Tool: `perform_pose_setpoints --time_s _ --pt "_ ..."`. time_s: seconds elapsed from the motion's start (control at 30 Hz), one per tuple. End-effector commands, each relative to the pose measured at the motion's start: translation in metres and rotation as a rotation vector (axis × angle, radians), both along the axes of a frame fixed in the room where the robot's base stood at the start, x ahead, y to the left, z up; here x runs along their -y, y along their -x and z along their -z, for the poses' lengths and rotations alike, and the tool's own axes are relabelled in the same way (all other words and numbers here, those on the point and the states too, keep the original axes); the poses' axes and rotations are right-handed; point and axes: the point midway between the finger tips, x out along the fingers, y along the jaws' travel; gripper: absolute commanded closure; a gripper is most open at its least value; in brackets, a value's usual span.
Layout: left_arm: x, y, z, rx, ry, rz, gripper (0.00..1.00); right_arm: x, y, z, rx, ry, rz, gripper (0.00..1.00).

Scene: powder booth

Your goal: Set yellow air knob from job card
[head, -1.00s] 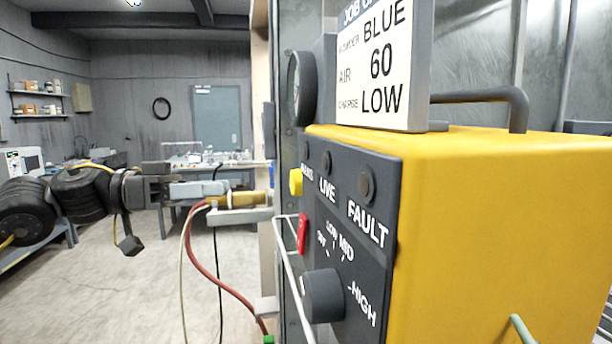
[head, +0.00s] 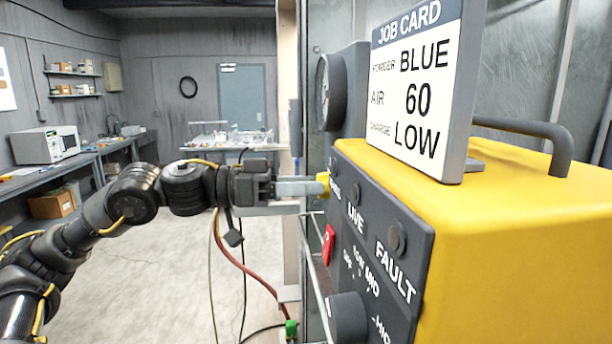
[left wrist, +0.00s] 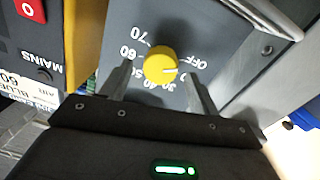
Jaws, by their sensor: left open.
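The yellow air knob (left wrist: 161,64) sits on the dark panel; its white pointer line faces right, close to OFF. In the head view my left gripper (head: 312,187) reaches the knob (head: 323,184) from the left. The job card (head: 414,95) on the yellow unit reads BLUE, AIR 60, CHARGE LOW. My right gripper is out of view.
A red switch (head: 328,245) and a dark charge knob (head: 348,318) are on the unit's front panel (head: 380,262). Hoses (head: 245,266) hang below my left gripper. A bench with a microwave (head: 45,145) is far left.

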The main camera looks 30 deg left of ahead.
Motion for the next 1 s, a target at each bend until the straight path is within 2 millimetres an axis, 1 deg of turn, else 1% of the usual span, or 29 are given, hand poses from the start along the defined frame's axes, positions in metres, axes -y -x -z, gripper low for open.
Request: perform_pose_setpoints --time_s 0.1,0.33,0.37,0.6,0.7,1.0 --pt "0.0042 -0.0027 0.0001 -0.001 -0.001 0.000 0.39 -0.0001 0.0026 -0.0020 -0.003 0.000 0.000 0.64" --pt "0.0040 -0.0027 0.0008 0.000 0.000 -0.002 0.39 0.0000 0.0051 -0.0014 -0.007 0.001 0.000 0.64" --pt "0.0039 -0.0026 0.0008 0.000 0.000 -0.002 0.40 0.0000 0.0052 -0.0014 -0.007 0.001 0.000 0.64" --pt "0.0038 -0.0026 0.0007 -0.001 0.000 -0.002 0.72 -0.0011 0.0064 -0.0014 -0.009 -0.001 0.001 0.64" --pt "0.0038 -0.0026 0.0007 -0.001 0.000 -0.002 0.83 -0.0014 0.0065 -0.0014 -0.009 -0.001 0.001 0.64" --pt "0.0037 -0.0025 0.0002 0.033 -0.025 -0.002 0.83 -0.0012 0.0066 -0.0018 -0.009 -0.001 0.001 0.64"
